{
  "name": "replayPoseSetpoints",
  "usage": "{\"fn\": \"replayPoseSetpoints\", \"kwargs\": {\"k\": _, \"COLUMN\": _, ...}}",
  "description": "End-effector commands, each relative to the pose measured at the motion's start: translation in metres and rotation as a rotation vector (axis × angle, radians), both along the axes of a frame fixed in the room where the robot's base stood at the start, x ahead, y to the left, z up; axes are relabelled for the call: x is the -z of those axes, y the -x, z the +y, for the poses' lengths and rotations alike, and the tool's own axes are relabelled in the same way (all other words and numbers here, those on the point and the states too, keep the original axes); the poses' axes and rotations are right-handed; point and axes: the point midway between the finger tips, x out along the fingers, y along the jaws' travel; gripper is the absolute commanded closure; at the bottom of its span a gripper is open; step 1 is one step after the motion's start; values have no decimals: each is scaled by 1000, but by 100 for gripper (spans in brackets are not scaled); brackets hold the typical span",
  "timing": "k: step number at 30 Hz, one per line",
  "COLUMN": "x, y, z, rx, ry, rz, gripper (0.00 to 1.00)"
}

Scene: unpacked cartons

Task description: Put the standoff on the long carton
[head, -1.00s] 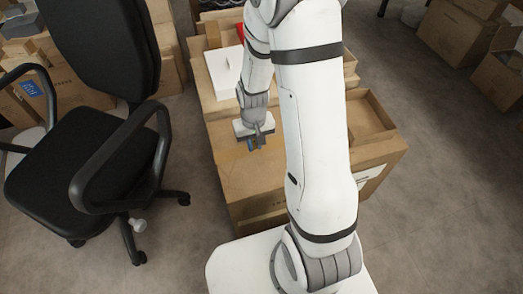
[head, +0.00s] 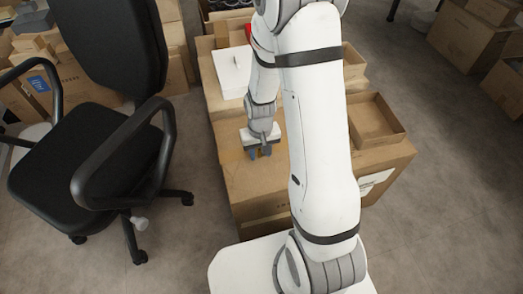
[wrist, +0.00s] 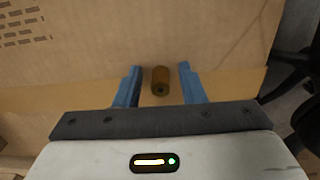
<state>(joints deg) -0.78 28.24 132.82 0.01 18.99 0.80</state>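The standoff (wrist: 160,80) is a small brown cylinder with a dark hole in its near end. It sits between the two blue fingers of my gripper (wrist: 160,84) in the wrist view, with a gap on each side. My gripper is open around it and does not touch it. In the head view my gripper (head: 260,154) points down just over the top of a large brown carton (head: 252,190). The standoff cannot be made out there. I cannot tell which carton is the long one.
An open shallow box (head: 374,122) is on the right of the carton top. A white box (head: 232,72) stands behind my gripper. A black office chair (head: 95,150) is close on the left. Grey floor is open to the right.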

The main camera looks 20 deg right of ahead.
Motion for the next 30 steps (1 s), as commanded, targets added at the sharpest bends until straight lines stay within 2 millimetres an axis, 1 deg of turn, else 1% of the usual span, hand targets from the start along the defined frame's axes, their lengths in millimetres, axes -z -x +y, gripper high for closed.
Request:
{"fn": "replayPoseSetpoints", "kwargs": {"k": 7, "x": -1, "y": 0, "z": 0, "rx": -1, "ry": 0, "rz": 0, "gripper": 63}}
{"fn": "replayPoseSetpoints", "kwargs": {"k": 11, "x": -12, "y": -1, "z": 0, "rx": -1, "ry": 0, "rz": -3, "gripper": 63}}
{"fn": "replayPoseSetpoints", "kwargs": {"k": 14, "x": -31, "y": -1, "z": 0, "rx": -1, "ry": 0, "rz": -4, "gripper": 63}}
{"fn": "replayPoseSetpoints", "kwargs": {"k": 21, "x": -84, "y": -1, "z": 0, "rx": -1, "ry": 0, "rz": -4, "gripper": 63}}
{"fn": "replayPoseSetpoints", "kwargs": {"k": 24, "x": -102, "y": -1, "z": 0, "rx": -1, "ry": 0, "rz": -4, "gripper": 63}}
{"fn": "replayPoseSetpoints", "kwargs": {"k": 27, "x": -114, "y": -1, "z": 1, "rx": -1, "ry": 0, "rz": -3, "gripper": 63}}
{"fn": "replayPoseSetpoints", "kwargs": {"k": 30, "x": -121, "y": 0, "z": 1, "rx": -1, "ry": 0, "rz": -2, "gripper": 63}}
